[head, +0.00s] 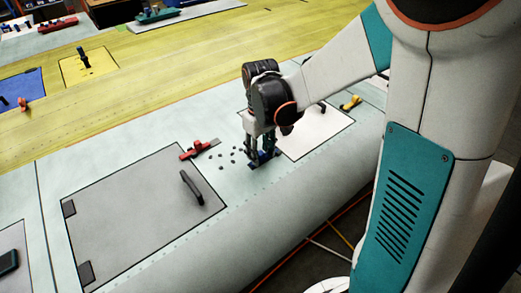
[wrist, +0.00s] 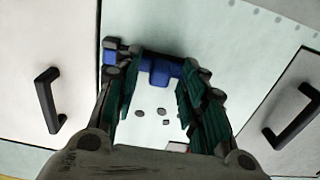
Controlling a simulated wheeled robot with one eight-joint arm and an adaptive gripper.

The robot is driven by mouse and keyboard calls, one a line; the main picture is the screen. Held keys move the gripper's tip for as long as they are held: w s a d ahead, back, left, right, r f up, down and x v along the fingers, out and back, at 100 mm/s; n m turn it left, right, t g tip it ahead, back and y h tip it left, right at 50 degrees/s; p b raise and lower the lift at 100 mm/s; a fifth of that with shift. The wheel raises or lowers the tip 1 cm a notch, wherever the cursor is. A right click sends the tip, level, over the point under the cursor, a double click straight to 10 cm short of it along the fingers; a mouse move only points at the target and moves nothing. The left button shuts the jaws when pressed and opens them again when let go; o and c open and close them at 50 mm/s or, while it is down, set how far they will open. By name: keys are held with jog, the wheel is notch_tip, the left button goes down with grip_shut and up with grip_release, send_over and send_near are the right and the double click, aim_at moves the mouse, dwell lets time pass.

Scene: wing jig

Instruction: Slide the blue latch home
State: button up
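The blue latch (wrist: 159,72) lies on the pale wing skin between two panels. In the wrist view its raised blue part shows between my fingertips, and more blue shows beyond the left finger beside a grey block. My gripper (wrist: 165,68) has its fingers spread, one on each side of the raised part, with a gap apparent; contact is unclear. In the head view my gripper (head: 262,152) points down at the latch (head: 265,160), which its fingers partly hide.
A red latch (head: 197,150) and several small dark bits (head: 222,160) lie to the left. A grey panel (head: 135,205) with a black handle (head: 191,188) is in front left; a white panel (head: 318,130) is to the right. A yellow latch (head: 351,102) sits farther right.

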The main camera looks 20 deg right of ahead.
grip_shut()
jog(key=shift+w+d, duration=0.3)
jog(key=shift+d, duration=0.65)
jog(key=shift+w+d, duration=0.3)
jog(key=shift+d, duration=0.6)
jog(key=shift+a, duration=0.1)
jog(key=shift+c, duration=1.4)
grip_release()
jog(key=shift+o, duration=1.4)
jog(key=shift+d, duration=0.2)
jog(key=shift+a, duration=0.1)
jog(key=shift+r, duration=0.1)
